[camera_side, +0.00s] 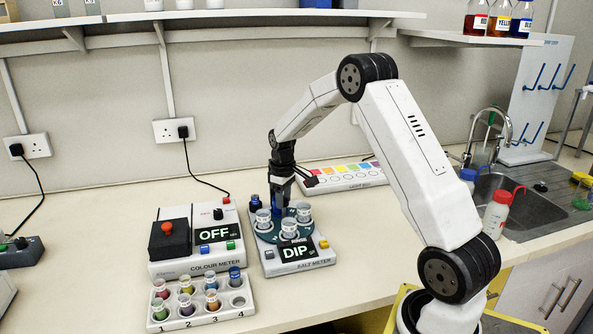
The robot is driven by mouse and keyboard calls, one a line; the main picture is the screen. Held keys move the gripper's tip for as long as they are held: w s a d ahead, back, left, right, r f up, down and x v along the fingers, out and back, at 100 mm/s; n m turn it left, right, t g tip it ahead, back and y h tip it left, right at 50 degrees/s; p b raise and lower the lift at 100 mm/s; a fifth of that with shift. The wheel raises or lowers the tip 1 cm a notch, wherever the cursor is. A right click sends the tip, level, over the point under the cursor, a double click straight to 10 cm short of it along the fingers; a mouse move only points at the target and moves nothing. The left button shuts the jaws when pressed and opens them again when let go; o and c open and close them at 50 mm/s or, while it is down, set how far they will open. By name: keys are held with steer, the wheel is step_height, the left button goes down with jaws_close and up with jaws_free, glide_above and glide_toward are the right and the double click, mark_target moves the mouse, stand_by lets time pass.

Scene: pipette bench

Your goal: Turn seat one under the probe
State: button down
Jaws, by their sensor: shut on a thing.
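The salt meter (300,262) stands mid-bench with its display reading DIP. On top is a round teal turntable (268,236) carrying several clear cups, among them a front cup (289,229), a left cup (264,219) and a right cup (304,211). My gripper (281,200) points down over the turntable's back part, shut on a blue upright part there. The jaws and cups hide most of that part. A dark blue piece (255,203) stands at the turntable's back left; I cannot tell if it is the probe. Seat numbers are not readable.
The colour meter (200,265), reading OFF, stands close on the left. A numbered rack (215,314) of coloured vials sits in front of it. A light box (345,178) with coloured spots lies behind. A sink (520,205) and bottles are at right.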

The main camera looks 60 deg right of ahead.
steer(key=shift+n, duration=0.6)
stand_by(0.6)
steer(key=shift+n, duration=8.4)
steer(key=shift+c, duration=1.5)
jaws_free()
